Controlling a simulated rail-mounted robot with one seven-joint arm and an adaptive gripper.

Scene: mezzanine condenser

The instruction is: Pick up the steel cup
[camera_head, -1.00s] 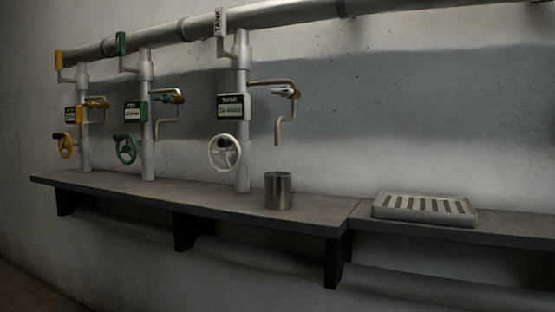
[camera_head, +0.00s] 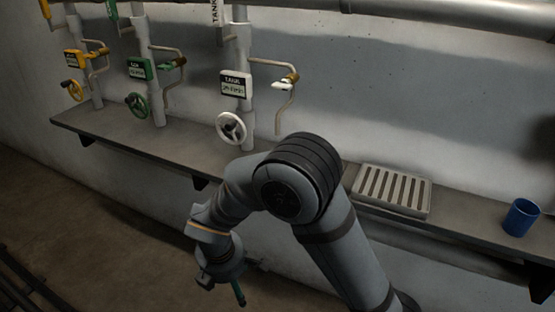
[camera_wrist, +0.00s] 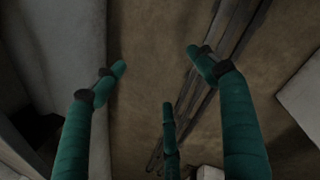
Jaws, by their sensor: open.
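The steel cup does not show in either current view. In the head view my arm's elbow covers the stretch of shelf below the white-wheel tap, where the cup stood a second ago. My gripper (camera_head: 228,288) hangs low in front of the shelf, below its edge and apart from it. In the wrist view my gripper (camera_wrist: 157,70) has its green fingers spread wide with nothing between them, above brown floor.
The shelf (camera_head: 150,148) runs along the wall. A slotted drain tray (camera_head: 393,190) and a blue cup (camera_head: 521,217) stand on its right part. The white handwheel (camera_head: 231,128), green handwheel (camera_head: 137,105) and yellow handwheel (camera_head: 73,90) stand above its left part.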

